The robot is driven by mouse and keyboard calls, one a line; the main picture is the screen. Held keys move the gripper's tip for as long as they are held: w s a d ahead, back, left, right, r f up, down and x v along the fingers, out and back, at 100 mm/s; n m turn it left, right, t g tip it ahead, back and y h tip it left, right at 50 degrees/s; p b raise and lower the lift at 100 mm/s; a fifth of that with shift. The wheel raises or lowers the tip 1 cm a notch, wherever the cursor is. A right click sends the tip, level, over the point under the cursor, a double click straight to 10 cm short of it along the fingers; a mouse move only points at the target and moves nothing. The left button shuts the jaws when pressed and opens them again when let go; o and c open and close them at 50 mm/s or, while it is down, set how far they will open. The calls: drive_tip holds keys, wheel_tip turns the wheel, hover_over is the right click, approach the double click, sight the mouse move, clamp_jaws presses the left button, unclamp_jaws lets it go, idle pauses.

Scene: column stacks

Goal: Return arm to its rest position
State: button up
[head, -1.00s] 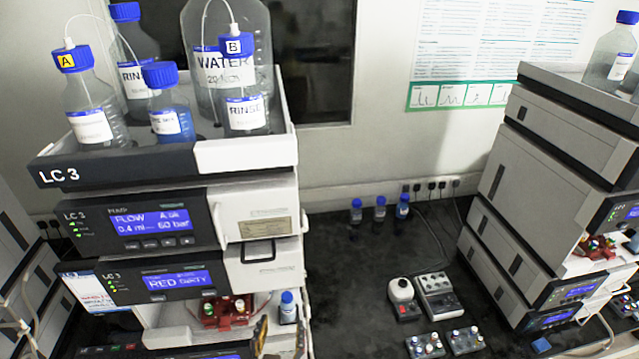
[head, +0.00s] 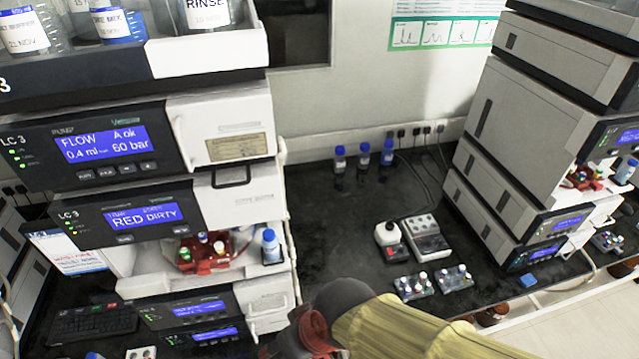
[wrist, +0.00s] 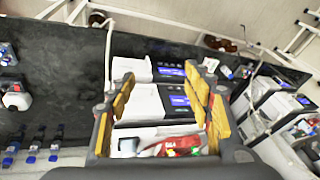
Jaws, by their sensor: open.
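My gripper (wrist: 160,112) shows in the wrist view with its two yellow-padded fingers spread wide apart and nothing between them. Beyond the fingers, apart from them, are the white-and-dark instrument modules of a stack and a red vial holder (wrist: 172,147). In the head view my arm, with a yellow sleeve, reaches in at the bottom middle, and its fingertips are not clearly visible there. The LC 3 stack (head: 232,145) stands to the left of the arm. Its open bay holds a red carousel (head: 205,250) with vials and a blue-capped bottle (head: 271,248).
On the black bench (head: 340,240) stand several blue-capped bottles (head: 364,160), a white-and-red device (head: 389,237), a grey block with wells (head: 426,238) and two vial racks (head: 414,286). Another instrument stack (head: 515,130) stands at the right. Bench between the stacks is partly bare.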

drive_tip(key=w+d+f+m+t+h+b, duration=0.1)
drive_tip(key=d+b, duration=0.5)
drive_tip(key=d, duration=0.6)
drive_tip(key=w+d+f+m+t+h+b, duration=0.1)
drive_tip(key=w+d+m+t+h+b, duration=0.2)
drive_tip(key=d, duration=1)
drive_tip(key=m+b, duration=0.2)
drive_tip(key=b, duration=0.1)
drive_tip(key=shift+w+b, duration=0.15)
drive_tip(key=shift+b, duration=0.2)
